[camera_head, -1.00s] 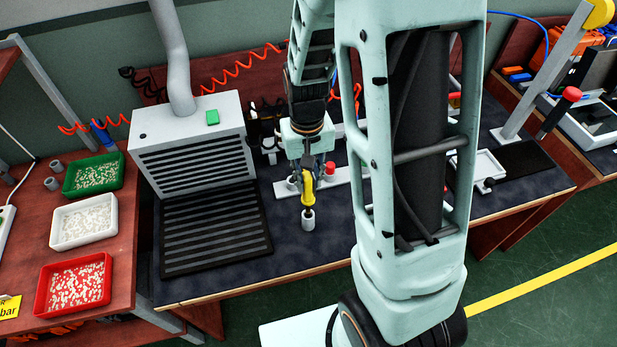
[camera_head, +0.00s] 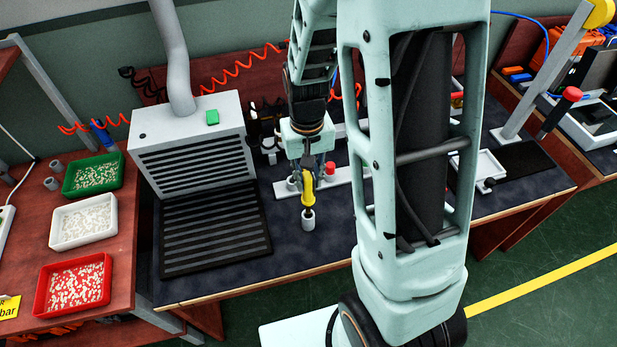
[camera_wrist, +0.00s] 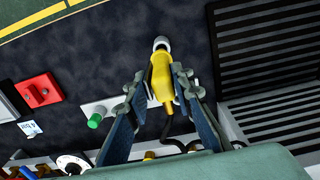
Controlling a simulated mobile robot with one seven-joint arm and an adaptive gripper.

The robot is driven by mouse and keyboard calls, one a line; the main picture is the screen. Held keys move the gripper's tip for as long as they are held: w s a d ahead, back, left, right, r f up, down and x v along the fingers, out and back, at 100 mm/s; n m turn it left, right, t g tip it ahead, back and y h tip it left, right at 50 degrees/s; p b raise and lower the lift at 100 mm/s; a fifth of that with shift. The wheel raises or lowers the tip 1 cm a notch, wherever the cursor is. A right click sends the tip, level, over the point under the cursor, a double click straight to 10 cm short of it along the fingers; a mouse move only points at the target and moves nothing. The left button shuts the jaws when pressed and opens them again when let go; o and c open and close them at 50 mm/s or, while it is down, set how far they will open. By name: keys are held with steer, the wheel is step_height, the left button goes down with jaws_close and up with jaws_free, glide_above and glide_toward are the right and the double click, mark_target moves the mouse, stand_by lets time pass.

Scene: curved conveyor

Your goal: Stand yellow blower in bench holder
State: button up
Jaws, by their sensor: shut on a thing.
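The yellow blower (camera_head: 308,194) hangs nose-down in my gripper (camera_head: 308,172), above the front part of the bench. It also shows in the wrist view (camera_wrist: 161,82), between the two fingers of my gripper (camera_wrist: 162,76), which are shut on it. The bench holder is a small pale cylinder (camera_head: 308,223) standing on the dark mat. The blower's dark nozzle meets the top of the holder. In the wrist view the holder's rim (camera_wrist: 161,42) surrounds or hides the nozzle end. I cannot tell how deep the nozzle sits.
A grey vented box (camera_head: 190,145) and a black slatted grille (camera_head: 215,235) lie left of the holder. A pale strip with a red button (camera_head: 330,168) is behind it. Red, white and green trays (camera_head: 41,290) stand on the left bench. The mat around the holder is clear.

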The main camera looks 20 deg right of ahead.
mark_target(309, 196)
steer(key=shift+f+b, duration=2.95)
steer(key=shift+f, duration=0.65)
steer(key=o, duration=1)
step_height(309, 196, up, 12)
steer(key=shift+a+r, duration=0.1)
